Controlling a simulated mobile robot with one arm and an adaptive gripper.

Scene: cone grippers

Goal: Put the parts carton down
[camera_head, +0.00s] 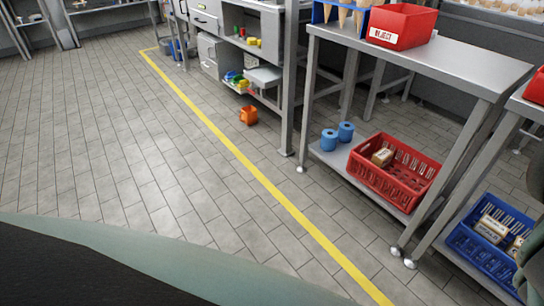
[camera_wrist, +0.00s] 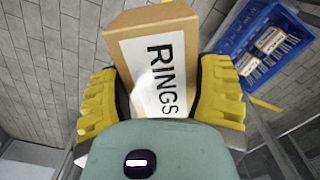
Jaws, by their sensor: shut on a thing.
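A brown carton with a white label reading RINGS (camera_wrist: 158,45) fills the middle of the wrist view. My gripper (camera_wrist: 160,88) is shut on it, with one yellow finger pressed against each side. My gripper's own housing hides the lower end of the carton. What lies directly beneath the carton is also hidden. In the head view, neither this held carton nor my gripper can be made out.
A blue crate (camera_wrist: 233,45) with cartons shows beyond the gripper; it appears on the low right shelf in the head view (camera_head: 462,241). A red crate (camera_head: 365,178) holds a carton beside blue rolls (camera_head: 346,131). A REJECT bin (camera_head: 410,22) tops the bench.

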